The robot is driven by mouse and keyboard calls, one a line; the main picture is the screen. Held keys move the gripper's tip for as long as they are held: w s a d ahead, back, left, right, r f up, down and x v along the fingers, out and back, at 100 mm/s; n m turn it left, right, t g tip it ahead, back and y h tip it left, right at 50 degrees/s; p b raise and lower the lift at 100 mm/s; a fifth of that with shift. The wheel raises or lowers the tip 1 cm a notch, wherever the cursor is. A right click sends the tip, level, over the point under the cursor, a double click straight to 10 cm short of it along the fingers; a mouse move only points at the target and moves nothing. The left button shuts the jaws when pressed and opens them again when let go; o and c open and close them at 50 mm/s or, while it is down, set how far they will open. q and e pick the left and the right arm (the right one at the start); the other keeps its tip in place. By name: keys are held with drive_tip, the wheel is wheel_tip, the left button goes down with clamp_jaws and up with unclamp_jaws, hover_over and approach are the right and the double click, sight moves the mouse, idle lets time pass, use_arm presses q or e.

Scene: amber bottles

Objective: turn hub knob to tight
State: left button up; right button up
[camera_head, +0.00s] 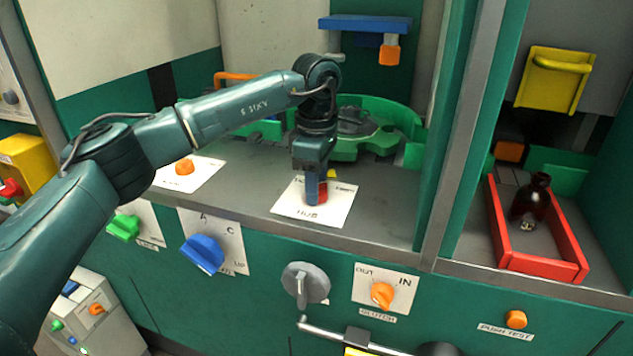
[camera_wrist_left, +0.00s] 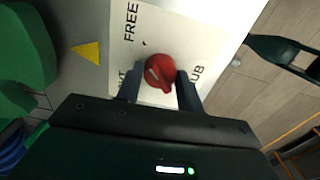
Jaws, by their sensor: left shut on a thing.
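The hub knob is red and sits on a white label plate (camera_head: 338,207) on the grey counter. In the head view only part of the red knob (camera_head: 322,190) shows beside my left gripper (camera_head: 313,199), which comes down on it from above. In the left wrist view the knob (camera_wrist_left: 160,72) has a pale pointer line, and the two fingers of my left gripper (camera_wrist_left: 160,90) are on either side of it, shut on it. The plate reads "FREE" at one side; the other mark is partly hidden by a finger. My right gripper does not show.
A green round fixture (camera_head: 365,135) stands behind the knob. An orange knob (camera_head: 184,167) is to the left on the counter. Below on the front panel are a blue knob (camera_head: 203,253), a grey knob (camera_head: 305,283) and an orange clutch knob (camera_head: 382,294). A red tray (camera_head: 543,264) holds an amber bottle (camera_head: 531,200).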

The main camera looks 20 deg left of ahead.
use_arm(q)
drive_tip(key=shift+n, duration=0.3)
drive_tip(key=n, duration=0.3)
drive_tip(key=shift+n, duration=0.4)
drive_tip(key=n, duration=0.9)
drive_tip(key=shift+n+p, duration=0.3)
drive_tip(key=shift+n, duration=1.7)
drive_tip(key=shift+r, duration=0.1)
drive_tip(key=o, duration=1)
